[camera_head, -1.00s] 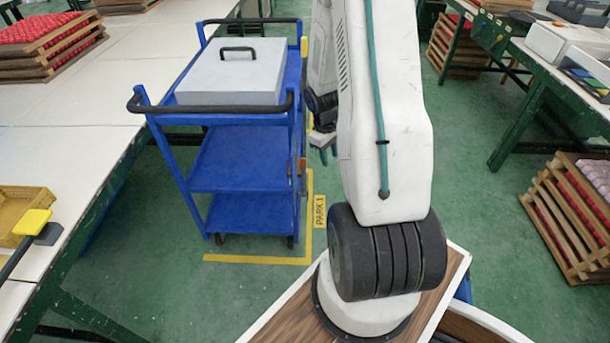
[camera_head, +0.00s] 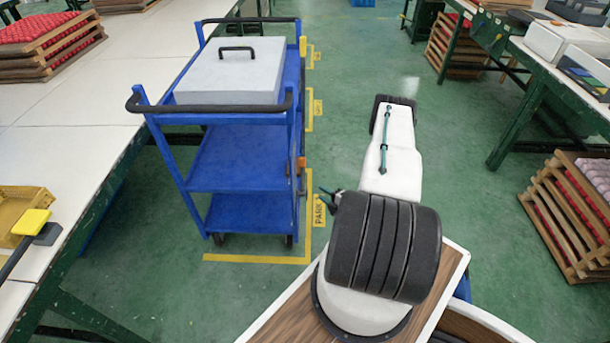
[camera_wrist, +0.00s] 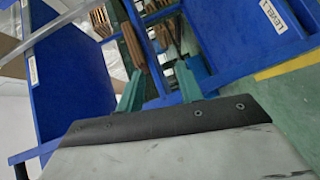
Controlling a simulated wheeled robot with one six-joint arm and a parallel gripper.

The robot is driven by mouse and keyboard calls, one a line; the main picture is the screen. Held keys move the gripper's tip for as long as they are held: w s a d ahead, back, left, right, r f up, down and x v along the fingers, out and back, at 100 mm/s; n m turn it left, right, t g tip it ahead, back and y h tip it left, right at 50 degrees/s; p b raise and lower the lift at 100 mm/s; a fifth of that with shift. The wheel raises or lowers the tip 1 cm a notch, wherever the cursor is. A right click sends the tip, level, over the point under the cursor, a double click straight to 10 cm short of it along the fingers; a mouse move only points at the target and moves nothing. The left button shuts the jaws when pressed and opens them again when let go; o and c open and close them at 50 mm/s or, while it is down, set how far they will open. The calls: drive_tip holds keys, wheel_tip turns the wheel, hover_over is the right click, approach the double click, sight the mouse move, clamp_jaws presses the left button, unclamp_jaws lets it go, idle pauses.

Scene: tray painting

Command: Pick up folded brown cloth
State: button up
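My gripper (camera_wrist: 158,72) shows in the wrist view as two green fingers, spread apart with a gap between them. In the head view the hand is hidden behind my own arm. I cannot make out a folded brown cloth for certain in either view. A narrow brown shape (camera_wrist: 132,46) appears just beyond the left fingertip in the wrist view. It is too small and blurred to tell what it is, or whether the finger touches it.
A blue cart (camera_head: 240,165) with a grey lidded box (camera_head: 232,72) stands left of my arm. Blue panels, one labelled LEVEL 1 (camera_wrist: 280,20), surround the fingers. A white table (camera_head: 70,130) is at left; stacked wooden trays (camera_head: 572,215) are at right. Green floor (camera_head: 350,100) lies clear beyond.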

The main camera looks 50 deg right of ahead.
drive_tip(key=w+r+n+t, duration=0.1)
drive_tip(key=w+r, duration=0.2)
drive_tip(key=w, duration=0.7)
drive_tip(key=shift+w+d+n+t, duration=0.2)
drive_tip(key=shift+d+n+t, duration=0.1)
drive_tip(key=shift+d+t, duration=0.15)
drive_tip(key=shift+r, duration=0.1)
clamp_jaws()
wheel_tip(320, 180, up, 2)
drive_tip(key=shift+r, duration=0.15)
drive_tip(key=s+r, duration=0.2)
drive_tip(key=s, duration=0.5)
drive_tip(key=s+a+r, duration=0.1)
drive_tip(key=s+r, duration=0.2)
drive_tip(key=s, duration=0.4)
